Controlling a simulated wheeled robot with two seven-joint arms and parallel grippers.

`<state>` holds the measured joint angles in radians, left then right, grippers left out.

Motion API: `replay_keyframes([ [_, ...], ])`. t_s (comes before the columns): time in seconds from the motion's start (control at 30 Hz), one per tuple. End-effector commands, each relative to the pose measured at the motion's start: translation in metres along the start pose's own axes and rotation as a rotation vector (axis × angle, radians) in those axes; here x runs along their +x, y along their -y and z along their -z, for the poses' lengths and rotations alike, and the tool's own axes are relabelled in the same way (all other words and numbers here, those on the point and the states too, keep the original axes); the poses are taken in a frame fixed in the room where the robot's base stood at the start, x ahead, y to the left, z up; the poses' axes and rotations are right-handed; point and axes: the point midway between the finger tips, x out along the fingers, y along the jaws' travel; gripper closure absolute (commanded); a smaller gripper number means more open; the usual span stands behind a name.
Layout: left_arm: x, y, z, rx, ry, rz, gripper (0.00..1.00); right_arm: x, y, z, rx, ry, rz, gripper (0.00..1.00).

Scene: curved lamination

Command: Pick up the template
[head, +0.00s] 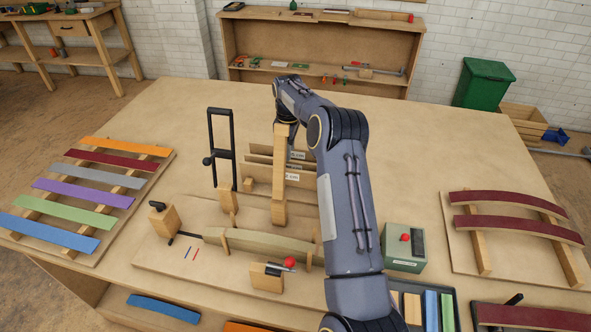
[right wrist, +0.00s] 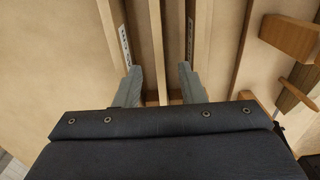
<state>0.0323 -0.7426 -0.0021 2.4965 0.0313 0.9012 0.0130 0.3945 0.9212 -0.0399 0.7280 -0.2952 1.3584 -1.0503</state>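Several thin wooden boards with white labels ending in "cm" stand on edge in a rack (head: 249,184) mid-table; they look like the templates (head: 262,158), but I cannot read which is which. My right arm hides part of them. In the right wrist view, my right gripper (right wrist: 159,82) is over the rack with its fingers apart. A narrow wooden strip (right wrist: 155,40) runs between the fingers, with a gap visible on each side. Labelled boards (right wrist: 114,32) lie to either side. In the head view a tall wooden piece (head: 280,185) stands below my wrist. My left gripper is not seen.
In front is a fixture with a pale curved form (head: 262,243) and wooden blocks. A black frame (head: 221,150) stands left of the rack. Coloured strips (head: 85,186) lie left, curved red strips (head: 515,228) right, a green box (head: 405,247) nearer.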

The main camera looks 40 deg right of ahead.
Motion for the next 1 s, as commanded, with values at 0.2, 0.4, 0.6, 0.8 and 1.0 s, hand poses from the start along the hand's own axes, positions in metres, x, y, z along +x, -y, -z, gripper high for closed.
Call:
replay_keyframes([
  [0.2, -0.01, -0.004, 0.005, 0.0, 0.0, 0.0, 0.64, 0.025, 0.0, -0.011, 0.003, 0.001, 0.003, 0.64],
  [0.4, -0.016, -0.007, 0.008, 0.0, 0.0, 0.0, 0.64, 0.052, -0.001, -0.014, 0.002, 0.0, 0.001, 0.64],
  [0.6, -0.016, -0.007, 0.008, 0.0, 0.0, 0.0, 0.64, 0.058, -0.001, -0.014, 0.003, -0.002, -0.002, 0.64],
  [0.8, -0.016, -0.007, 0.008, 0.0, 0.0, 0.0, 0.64, 0.058, -0.001, -0.014, 0.003, -0.002, -0.002, 0.77],
  [1.0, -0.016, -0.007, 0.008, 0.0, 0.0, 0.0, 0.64, 0.057, -0.001, -0.014, 0.003, -0.002, -0.002, 1.0],
])
